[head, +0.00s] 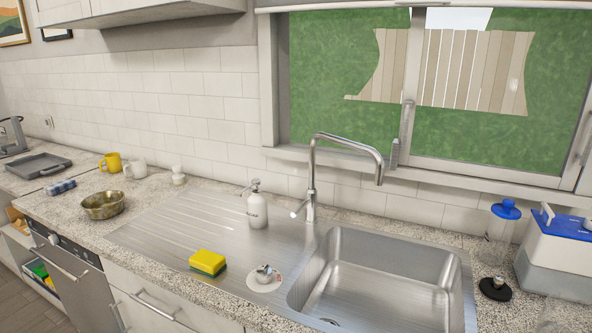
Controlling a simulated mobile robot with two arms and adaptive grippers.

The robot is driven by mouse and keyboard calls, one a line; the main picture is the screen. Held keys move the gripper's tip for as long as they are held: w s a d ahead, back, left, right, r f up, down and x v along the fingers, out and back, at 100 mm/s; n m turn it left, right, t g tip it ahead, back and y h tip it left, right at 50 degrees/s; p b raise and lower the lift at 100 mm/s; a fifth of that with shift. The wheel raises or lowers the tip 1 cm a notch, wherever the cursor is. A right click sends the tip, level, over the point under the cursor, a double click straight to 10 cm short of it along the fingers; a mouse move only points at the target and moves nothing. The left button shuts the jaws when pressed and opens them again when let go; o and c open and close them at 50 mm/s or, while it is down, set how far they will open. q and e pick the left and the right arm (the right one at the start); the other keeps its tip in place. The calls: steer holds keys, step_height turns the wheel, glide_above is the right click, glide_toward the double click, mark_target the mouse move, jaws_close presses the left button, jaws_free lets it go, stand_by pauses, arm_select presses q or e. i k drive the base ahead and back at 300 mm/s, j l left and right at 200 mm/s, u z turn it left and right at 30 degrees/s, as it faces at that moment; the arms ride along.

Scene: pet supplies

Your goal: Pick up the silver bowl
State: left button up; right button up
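A round, shiny metal bowl (102,206) sits upright on the speckled counter (138,192) at the left, near the counter's front edge. It looks silver with a brownish tint, and its inside looks empty. It stands left of the ribbed steel drainboard (165,224). Neither of my grippers shows in the head view.
A yellow mug (111,163), a white mug (136,170) and a blue patterned item (60,187) stand behind and left of the bowl. A yellow sponge (207,262), soap dispenser (257,208), faucet (311,185) and sink (378,275) lie right.

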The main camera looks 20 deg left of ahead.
mark_target(104, 205)
steer(key=u, duration=1.8)
steer(key=i+j, duration=0.1)
